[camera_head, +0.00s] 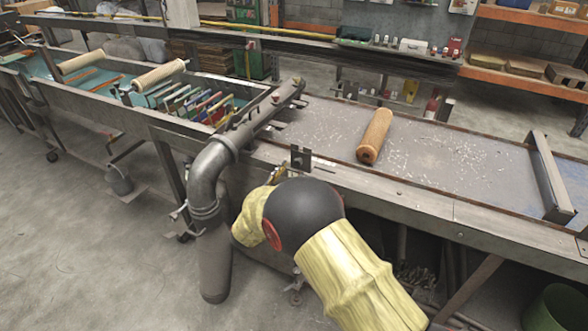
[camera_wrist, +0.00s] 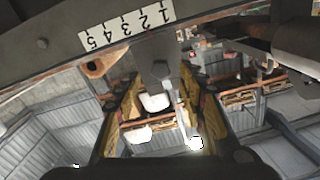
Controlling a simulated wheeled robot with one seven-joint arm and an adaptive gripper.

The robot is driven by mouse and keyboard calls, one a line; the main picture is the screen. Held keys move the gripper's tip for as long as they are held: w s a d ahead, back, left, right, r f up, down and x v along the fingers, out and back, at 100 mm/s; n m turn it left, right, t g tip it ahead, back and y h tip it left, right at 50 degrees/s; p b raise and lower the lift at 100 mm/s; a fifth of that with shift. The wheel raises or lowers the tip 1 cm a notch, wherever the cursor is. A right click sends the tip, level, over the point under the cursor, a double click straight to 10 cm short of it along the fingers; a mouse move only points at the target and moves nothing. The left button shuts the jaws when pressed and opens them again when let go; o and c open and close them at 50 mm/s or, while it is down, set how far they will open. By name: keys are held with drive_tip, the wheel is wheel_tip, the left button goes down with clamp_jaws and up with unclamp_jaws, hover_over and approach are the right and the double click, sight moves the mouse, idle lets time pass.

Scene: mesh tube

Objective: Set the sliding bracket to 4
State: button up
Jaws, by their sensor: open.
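The sliding bracket (camera_head: 300,158) is a small dark plate with a slot, standing at the near edge of the table in the head view. In the wrist view it seems to be the grey tab (camera_wrist: 160,72) between my fingers, below the scale's 1 and 2 end; its exact reading cannot be told. The white scale (camera_wrist: 127,27) shows the numbers 5 to 1 from left to right. My gripper (camera_wrist: 162,88) is open, with one yellow finger on each side of the tab. Contact is not clear. In the head view my arm mostly hides the gripper.
A curved grey pipe (camera_head: 207,175) stands left of my arm. A wooden roller (camera_head: 375,136) lies on the table top (camera_head: 440,150). A tray of coloured pieces (camera_head: 195,103) is at the left. The floor (camera_head: 90,265) at the front left is open.

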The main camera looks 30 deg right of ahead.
drive_tip(key=v, duration=0.8)
